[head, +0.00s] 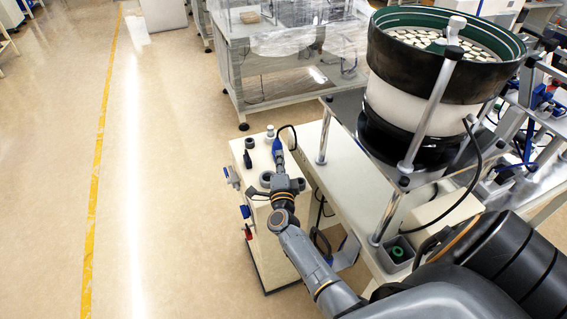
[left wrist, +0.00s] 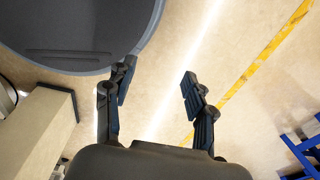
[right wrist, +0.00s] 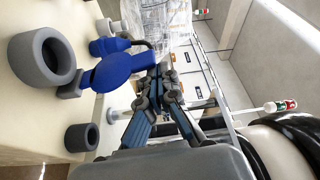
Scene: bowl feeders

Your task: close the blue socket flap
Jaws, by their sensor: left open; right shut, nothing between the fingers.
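A cream box-shaped cabinet (head: 270,230) stands at the left end of the machine. A blue piece (head: 277,150) with a black cable is by the cabinet top, just beyond my right gripper (head: 279,168). In the right wrist view this blue piece (right wrist: 122,70) lies close to the fingertips, contact unclear. My right gripper is shut and empty. My left gripper (left wrist: 155,88) is open and empty above the floor.
Grey cylinders, one large (right wrist: 45,60) and one small (right wrist: 82,137), stand near the right gripper. A bowl feeder (head: 425,95) full of pale parts stands on posts to the right. The floor (head: 165,200) left of the cabinet is clear, with a yellow line (head: 96,180).

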